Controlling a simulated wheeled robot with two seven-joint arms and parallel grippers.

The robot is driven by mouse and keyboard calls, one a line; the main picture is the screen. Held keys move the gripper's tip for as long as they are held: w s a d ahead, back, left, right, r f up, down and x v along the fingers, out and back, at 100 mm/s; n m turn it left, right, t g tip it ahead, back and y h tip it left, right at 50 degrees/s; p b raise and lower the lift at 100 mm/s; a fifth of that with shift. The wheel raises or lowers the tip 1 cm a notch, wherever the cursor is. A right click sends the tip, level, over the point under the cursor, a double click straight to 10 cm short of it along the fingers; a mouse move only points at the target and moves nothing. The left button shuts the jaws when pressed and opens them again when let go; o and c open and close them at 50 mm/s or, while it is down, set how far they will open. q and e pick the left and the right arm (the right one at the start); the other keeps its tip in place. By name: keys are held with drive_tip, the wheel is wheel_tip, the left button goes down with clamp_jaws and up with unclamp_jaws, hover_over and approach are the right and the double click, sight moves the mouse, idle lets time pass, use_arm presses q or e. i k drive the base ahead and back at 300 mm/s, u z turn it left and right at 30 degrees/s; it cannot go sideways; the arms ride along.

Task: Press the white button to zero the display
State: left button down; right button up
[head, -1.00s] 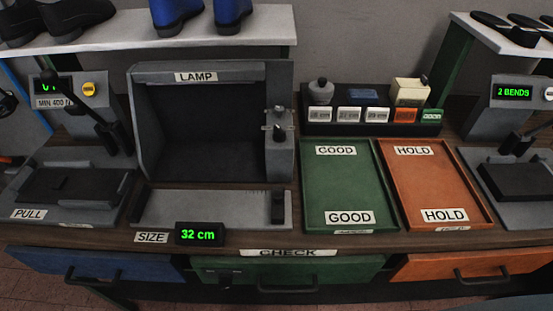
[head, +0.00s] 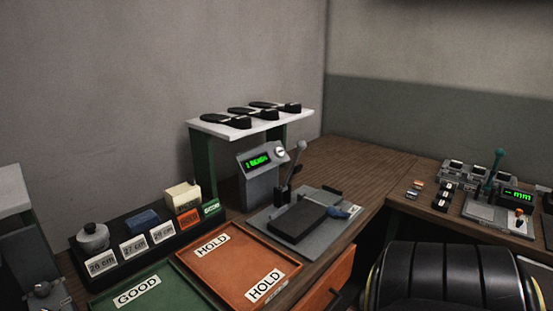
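A grey display unit (head: 262,178) stands near the middle of the head view, at the back of the bench. Its green display (head: 257,161) shows a small number and a word that looks like BENDS. A round white button (head: 280,152) sits on its face to the right of the display. A second green display (head: 518,195), ending in mm, is on a device at the far right; its digits are too small to read. Neither of my grippers shows in the view, and nothing visible touches the white button.
A lever (head: 294,170) rises beside a grey press base (head: 310,235) with a black pad. An orange HOLD tray (head: 195,262) and green GOOD tray (head: 105,300) lie in front. A shelf with black soles (head: 240,122) stands behind. A large black ribbed shape fills the lower right.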

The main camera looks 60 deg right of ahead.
sight(279, 151)
drive_tip(key=z, duration=1.85)
